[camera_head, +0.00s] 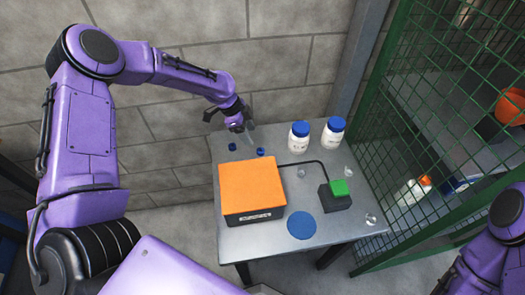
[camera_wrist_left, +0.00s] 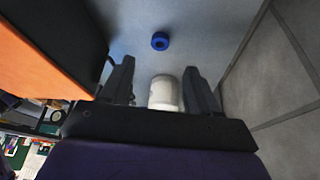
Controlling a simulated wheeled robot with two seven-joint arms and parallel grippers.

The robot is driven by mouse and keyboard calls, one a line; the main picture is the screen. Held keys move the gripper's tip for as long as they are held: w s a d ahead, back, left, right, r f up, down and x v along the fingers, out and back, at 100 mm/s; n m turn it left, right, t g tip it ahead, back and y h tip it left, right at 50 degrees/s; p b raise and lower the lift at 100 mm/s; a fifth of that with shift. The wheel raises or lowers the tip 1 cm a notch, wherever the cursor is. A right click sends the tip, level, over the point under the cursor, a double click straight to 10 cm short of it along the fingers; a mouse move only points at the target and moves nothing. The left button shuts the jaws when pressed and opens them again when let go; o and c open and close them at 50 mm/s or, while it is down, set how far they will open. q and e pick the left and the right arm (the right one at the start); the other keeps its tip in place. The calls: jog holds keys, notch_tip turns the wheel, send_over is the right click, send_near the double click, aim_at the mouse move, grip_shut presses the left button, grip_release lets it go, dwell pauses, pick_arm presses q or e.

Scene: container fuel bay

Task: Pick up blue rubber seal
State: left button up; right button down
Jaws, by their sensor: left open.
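Two small dark blue pieces lie at the back left of the grey table in the head view, one at the left (camera_head: 232,147) and one behind the orange-topped box (camera_head: 260,152). In the left wrist view a blue ring-shaped seal (camera_wrist_left: 160,41) with a dark centre lies on the table, beyond my fingertips. I cannot tell which of the two pieces it is. My left gripper (camera_head: 240,126) is above the back left table edge; its fingers (camera_wrist_left: 158,66) are open. A whitish cylinder (camera_wrist_left: 163,93) shows between the fingers; contact is unclear. My right gripper is out of view.
The orange-topped box (camera_head: 252,186) stands close by the blue pieces. Two white bottles with blue caps (camera_head: 299,137) (camera_head: 333,133) stand at the back. A black block with a green top (camera_head: 337,196) and a blue disc (camera_head: 301,225) are further forward. A green mesh fence (camera_head: 415,150) is at right.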

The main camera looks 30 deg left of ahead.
aim_at(259, 150)
pick_arm(q)
jog(key=p+x, duration=0.2)
jog(key=x, duration=0.5)
jog(key=shift+f, duration=0.35)
jog(key=shift+w+d+f, duration=0.1)
jog(key=shift+d+f, duration=0.05)
jog(key=shift+f, duration=0.3)
jog(key=c, duration=1.1)
